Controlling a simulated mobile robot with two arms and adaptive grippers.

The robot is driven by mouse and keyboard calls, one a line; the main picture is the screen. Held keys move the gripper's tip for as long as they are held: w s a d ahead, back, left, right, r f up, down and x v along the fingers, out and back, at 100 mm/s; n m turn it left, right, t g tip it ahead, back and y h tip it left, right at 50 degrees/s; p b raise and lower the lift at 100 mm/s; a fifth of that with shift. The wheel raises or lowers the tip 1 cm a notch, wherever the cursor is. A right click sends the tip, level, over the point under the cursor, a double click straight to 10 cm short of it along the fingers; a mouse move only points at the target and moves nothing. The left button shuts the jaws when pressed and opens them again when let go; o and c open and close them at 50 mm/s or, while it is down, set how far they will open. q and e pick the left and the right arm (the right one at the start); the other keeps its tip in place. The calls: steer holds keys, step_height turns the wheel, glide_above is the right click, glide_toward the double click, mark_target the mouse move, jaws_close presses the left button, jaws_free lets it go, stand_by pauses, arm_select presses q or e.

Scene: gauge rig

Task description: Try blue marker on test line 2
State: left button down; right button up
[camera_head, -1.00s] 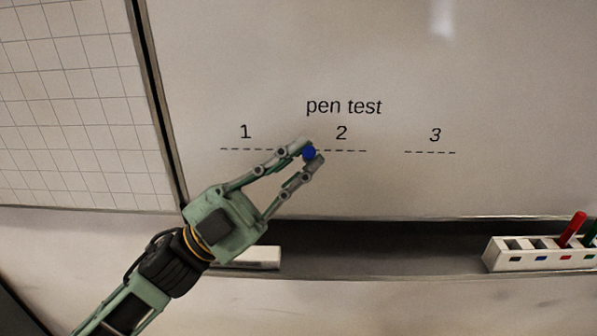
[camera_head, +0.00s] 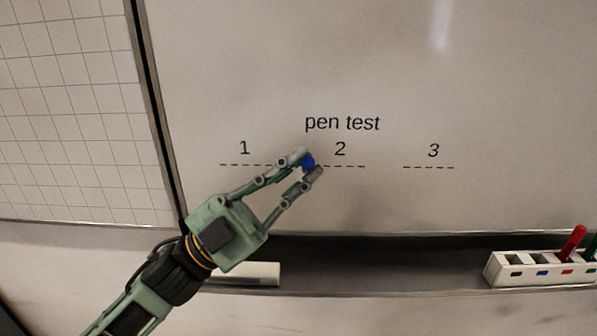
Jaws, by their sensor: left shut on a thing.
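My left gripper (camera_head: 309,164) is shut on the blue marker (camera_head: 308,162), of which only a small blue part shows between the fingertips. The marker is in front of the whiteboard (camera_head: 500,80), at the left end of dashed test line 2 (camera_head: 345,166), under the printed "2" (camera_head: 340,149). I cannot tell whether the tip touches the board. No blue stroke shows on the visible part of line 2. My right gripper is not in view.
Test lines 1 (camera_head: 243,164) and 3 (camera_head: 428,167) lie to either side. Below is a dark tray ledge (camera_head: 390,262) with a white block (camera_head: 255,274). A white holder (camera_head: 530,270) at the right carries a red marker (camera_head: 573,243) and a green one (camera_head: 590,248).

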arm_select(q)
steer(key=shift+w, duration=0.7)
steer(key=shift+d+r, duration=0.1)
steer(key=shift+d, duration=0.85)
steer(key=shift+d+p, duration=0.8)
steer(key=shift+d, duration=3.8)
steer(key=a, duration=1.1)
